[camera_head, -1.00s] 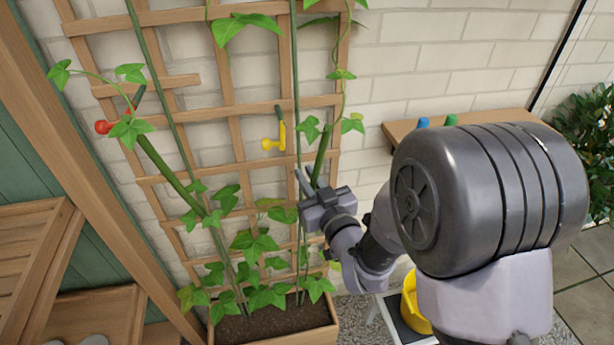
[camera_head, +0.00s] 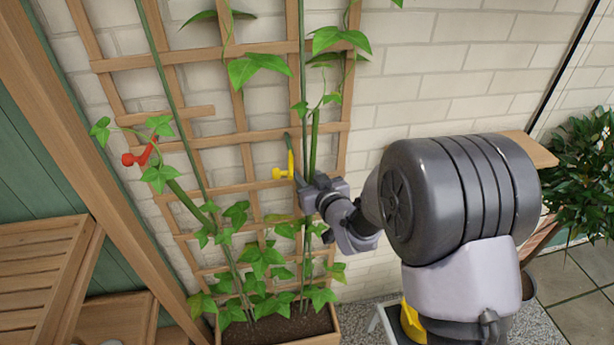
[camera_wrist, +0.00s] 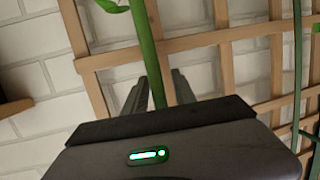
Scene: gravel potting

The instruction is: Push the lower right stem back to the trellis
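The lower right stem (camera_head: 313,142) is a thick green stem that stands nearly upright, close in front of the right part of the wooden trellis (camera_head: 270,47). It also shows in the wrist view (camera_wrist: 147,42), with a leaf at its top. My gripper (camera_head: 302,178) is at the stem's lower part. In the wrist view, my gripper's two fingers (camera_wrist: 160,88) are apart, with the stem running between them. Whether they touch it is unclear. A yellow clip (camera_head: 283,173) sits on the trellis just left of my gripper. The stem's lower end is hidden by leaves and my gripper.
A red clip (camera_head: 138,157) is at the upper left, near a second thick stem (camera_head: 187,203) leaning left. A wooden planter (camera_head: 333,338) holds the plants. A yellow bucket (camera_head: 411,318) stands below my arm. A wooden shelf (camera_head: 532,150) is on the right.

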